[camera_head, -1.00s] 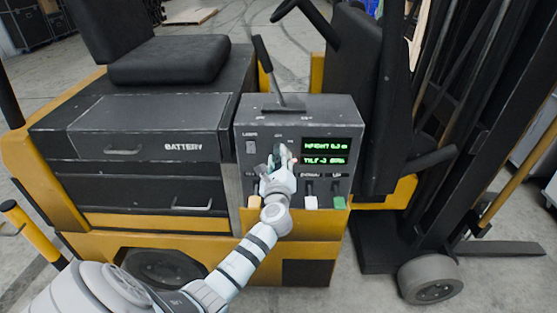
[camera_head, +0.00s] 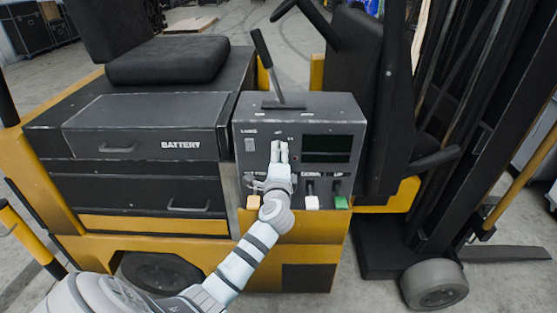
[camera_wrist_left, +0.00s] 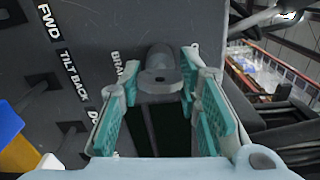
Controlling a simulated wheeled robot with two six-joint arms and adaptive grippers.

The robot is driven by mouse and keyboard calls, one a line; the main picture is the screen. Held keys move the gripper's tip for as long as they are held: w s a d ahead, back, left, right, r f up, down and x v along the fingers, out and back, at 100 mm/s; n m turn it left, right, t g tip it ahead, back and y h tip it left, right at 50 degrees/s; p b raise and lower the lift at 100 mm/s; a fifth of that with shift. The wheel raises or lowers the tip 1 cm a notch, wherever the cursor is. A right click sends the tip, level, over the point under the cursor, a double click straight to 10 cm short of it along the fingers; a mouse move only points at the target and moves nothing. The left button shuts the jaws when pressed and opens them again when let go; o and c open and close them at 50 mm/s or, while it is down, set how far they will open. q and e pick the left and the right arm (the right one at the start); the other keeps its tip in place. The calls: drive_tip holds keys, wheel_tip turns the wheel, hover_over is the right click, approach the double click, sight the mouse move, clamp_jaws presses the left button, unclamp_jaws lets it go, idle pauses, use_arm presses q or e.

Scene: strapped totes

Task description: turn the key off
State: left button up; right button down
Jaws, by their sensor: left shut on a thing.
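My left gripper (camera_head: 279,152) is at the front of the grey control panel (camera_head: 257,105) on the forklift, left of the display. The display (camera_head: 326,149) is dark. In the left wrist view, the two teal-padded fingers stand on both sides of a grey rounded key (camera_wrist_left: 159,72), and the left gripper (camera_wrist_left: 160,95) is shut on it. The key is hidden behind the fingers in the head view. My right gripper is in no view.
A black lever (camera_head: 268,65) rises from the panel top. Small levers with orange (camera_head: 253,202), white (camera_head: 312,203) and green (camera_head: 341,203) knobs line the panel's lower front. A battery drawer (camera_head: 140,130) is at the left, the mast (camera_head: 480,120) at the right.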

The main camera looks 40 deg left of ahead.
use_arm(q)
drive_tip(key=shift+f+n, duration=0.1)
drive_tip(key=shift+n, duration=0.6)
drive_tip(key=o, duration=1.2)
drive_tip(key=shift+c, duration=0.2)
drive_tip(key=shift+s, duration=0.1)
drive_tip(key=v, duration=1.2)
